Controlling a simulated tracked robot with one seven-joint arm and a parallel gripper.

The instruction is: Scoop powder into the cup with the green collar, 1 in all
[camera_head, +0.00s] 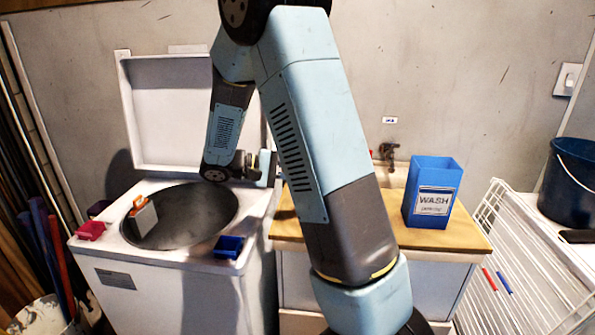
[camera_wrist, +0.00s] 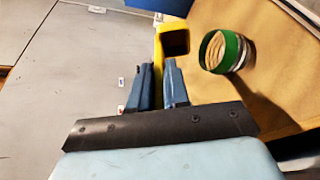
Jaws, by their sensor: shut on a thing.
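The cup with the green collar (camera_wrist: 238,53) stands on the wooden top in the wrist view, to the right of my gripper. Its inside looks tan and ridged; I cannot tell whether powder is in it. My gripper (camera_wrist: 159,68) is shut on a yellow scoop (camera_wrist: 158,45), whose square, dark hollow end lies beyond the fingertips, left of the cup and apart from it in the picture. I cannot make out powder in the scoop. In the head view my arm hides the cup, scoop and fingertips. A blue box labelled WASH (camera_head: 432,185) stands upright on the wooden top.
The wooden counter (camera_head: 455,235) has bare room in front of the box. At left is a washer (camera_head: 180,290) with its lid up and small coloured trays around the drum. A white wire rack (camera_head: 520,260) and a dark blue bucket (camera_head: 572,180) are at right.

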